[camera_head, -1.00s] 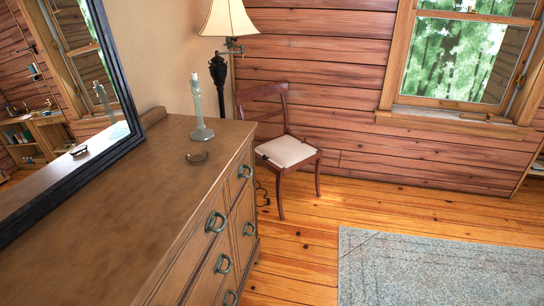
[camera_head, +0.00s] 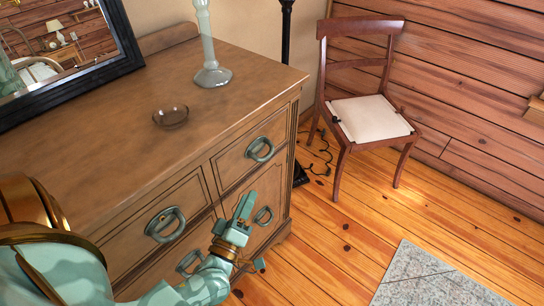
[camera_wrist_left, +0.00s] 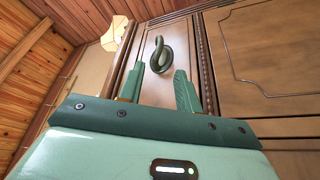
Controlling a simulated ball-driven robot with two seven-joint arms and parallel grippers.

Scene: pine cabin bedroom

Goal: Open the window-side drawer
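The window-side drawer (camera_head: 236,160) is the upper right one of the brown wooden dresser, nearest the chair. It is shut. Its ring-shaped metal handle (camera_head: 260,149) hangs on its front. My left gripper (camera_head: 255,229) is in front of the dresser's right side, lower than that handle, its fingers apart and empty. In the left wrist view, the two green fingers (camera_wrist_left: 161,82) are spread, with a dark ring handle (camera_wrist_left: 160,57) beyond them and apart from them. I cannot tell for sure which drawer that handle belongs to. My right gripper is not in view.
The dresser top (camera_head: 165,75) carries a glass dish (camera_head: 171,116), a pale candlestick (camera_head: 212,50) and a dark-framed mirror (camera_head: 70,60). A wooden chair (camera_head: 365,95) stands right of the dresser. The floor before the rug (camera_head: 430,278) is clear.

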